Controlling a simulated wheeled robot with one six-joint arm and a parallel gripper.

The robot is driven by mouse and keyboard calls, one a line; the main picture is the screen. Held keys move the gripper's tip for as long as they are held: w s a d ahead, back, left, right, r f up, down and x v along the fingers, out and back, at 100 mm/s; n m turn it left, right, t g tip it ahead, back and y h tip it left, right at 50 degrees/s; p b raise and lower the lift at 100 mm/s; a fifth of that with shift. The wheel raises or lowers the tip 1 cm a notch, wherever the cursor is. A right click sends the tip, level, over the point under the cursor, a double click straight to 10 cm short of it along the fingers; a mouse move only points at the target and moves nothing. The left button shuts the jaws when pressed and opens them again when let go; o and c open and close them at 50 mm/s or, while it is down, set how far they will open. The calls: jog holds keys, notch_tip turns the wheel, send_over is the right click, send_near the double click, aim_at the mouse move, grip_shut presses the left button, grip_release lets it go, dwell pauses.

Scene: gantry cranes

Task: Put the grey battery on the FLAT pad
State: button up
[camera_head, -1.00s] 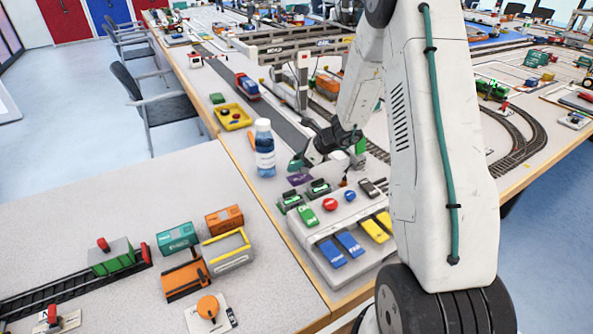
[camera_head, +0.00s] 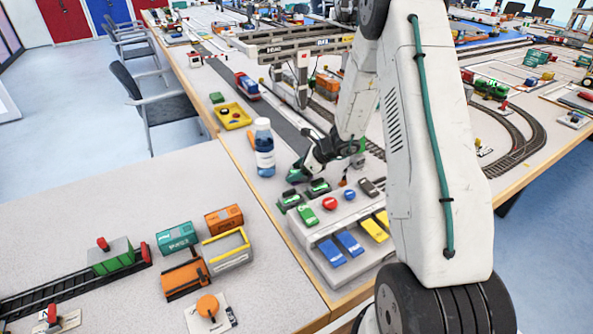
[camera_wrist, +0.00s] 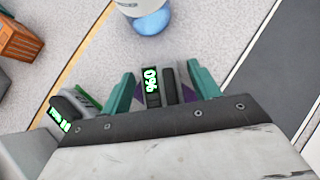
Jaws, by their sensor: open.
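My gripper (camera_head: 298,173) is low over the table beside the control box. In the wrist view its two teal fingers (camera_wrist: 161,92) are open. A dark grey battery (camera_wrist: 153,86) with a lit green percentage readout is between them, with gaps on both sides. Another lit unit (camera_wrist: 72,112) is left of the fingers. Two green-and-dark units (camera_head: 290,200) sit at the control box's far edge.
The control box (camera_head: 345,235) with red, green, blue and yellow buttons is in front. A yellow tray (camera_head: 233,116) and the gantry crane (camera_head: 300,75) stand farther back.

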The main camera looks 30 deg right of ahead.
jog(key=v, duration=1.2)
jog(key=s+a+r+n+g, duration=0.2)
jog(key=s+a+r+n, duration=0.45)
jog(key=a+r, duration=0.25)
jog(key=s+a+r+n+g, duration=0.2)
jog(key=s+a+r+n, duration=0.4)
jog(key=a+r+n, duration=0.2)
jog(key=s+a+r+n+h, duration=0.1)
jog(key=s+r+n+h, duration=0.1)
jog(key=s+n, duration=0.4)
jog(key=s+r+n+g+h, duration=0.1)
jog(key=s+r+n+h, duration=0.2)
jog(key=s, duration=1.1)
jog(key=n+h, duration=0.1)
jog(key=n, duration=0.2)
jog(key=shift+a, duration=0.35)
jog(key=shift+s+d+r+n, duration=0.1)
jog(key=shift+s+r+n, duration=0.05)
jog(key=shift+n, duration=0.1)
